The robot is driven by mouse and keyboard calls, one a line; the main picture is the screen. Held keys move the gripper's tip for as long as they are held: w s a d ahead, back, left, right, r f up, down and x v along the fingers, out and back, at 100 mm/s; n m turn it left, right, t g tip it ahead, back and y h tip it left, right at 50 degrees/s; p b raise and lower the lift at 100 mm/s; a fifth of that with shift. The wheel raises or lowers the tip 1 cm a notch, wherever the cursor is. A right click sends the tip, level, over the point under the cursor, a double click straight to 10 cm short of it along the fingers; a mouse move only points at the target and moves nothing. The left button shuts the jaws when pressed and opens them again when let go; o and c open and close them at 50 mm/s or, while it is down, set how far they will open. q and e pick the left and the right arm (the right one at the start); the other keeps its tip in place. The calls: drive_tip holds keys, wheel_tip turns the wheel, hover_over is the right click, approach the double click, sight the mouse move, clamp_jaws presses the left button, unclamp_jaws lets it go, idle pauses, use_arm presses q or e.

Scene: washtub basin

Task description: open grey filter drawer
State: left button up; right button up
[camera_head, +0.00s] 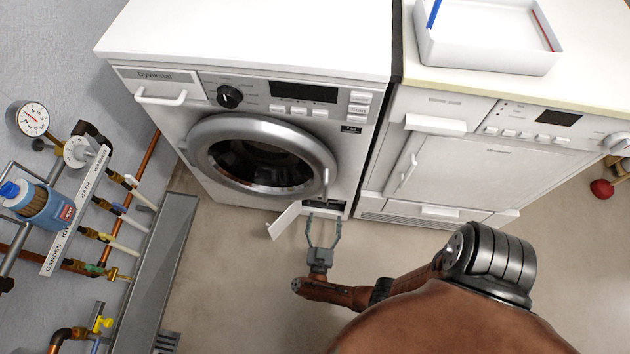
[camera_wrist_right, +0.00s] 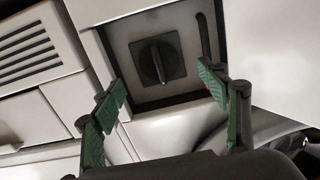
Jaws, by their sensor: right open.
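The washing machine (camera_head: 235,165) has a small white flap (camera_head: 284,220) swung open at its lower right. Behind it is a grey recess (camera_head: 325,206). In the right wrist view the recess holds a dark square plate with a round filter knob (camera_wrist_right: 158,60), and a dark slot or hose (camera_wrist_right: 204,38) shows beside it. The flap appears to be the pale panel (camera_wrist_right: 275,60) on the right there. My right gripper (camera_head: 323,221) is open and empty in front of the recess, its fingertips (camera_wrist_right: 162,84) either side of the knob and apart from it. My left gripper is not in view.
A dryer (camera_head: 460,170) with a low grille stands close on the right, a white tray (camera_head: 485,45) on top. Pipes, valves and a gauge (camera_head: 33,120) line the left wall above a grey floor channel (camera_head: 160,275). The floor in front of the washing machine (camera_head: 225,270) is clear.

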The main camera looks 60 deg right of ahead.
sight(327, 205)
drive_tip(key=shift+w+d+g, duration=0.1)
drive_tip(key=shift+d+g, duration=0.2)
drive_tip(key=shift+d, duration=0.1)
drive_tip(key=b+x, duration=0.1)
drive_tip(key=x, duration=0.6)
drive_tip(key=shift+a+r, duration=0.1)
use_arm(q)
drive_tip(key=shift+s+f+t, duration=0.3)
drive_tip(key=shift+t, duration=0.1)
use_arm(e)
drive_tip(key=shift+c, duration=0.2)
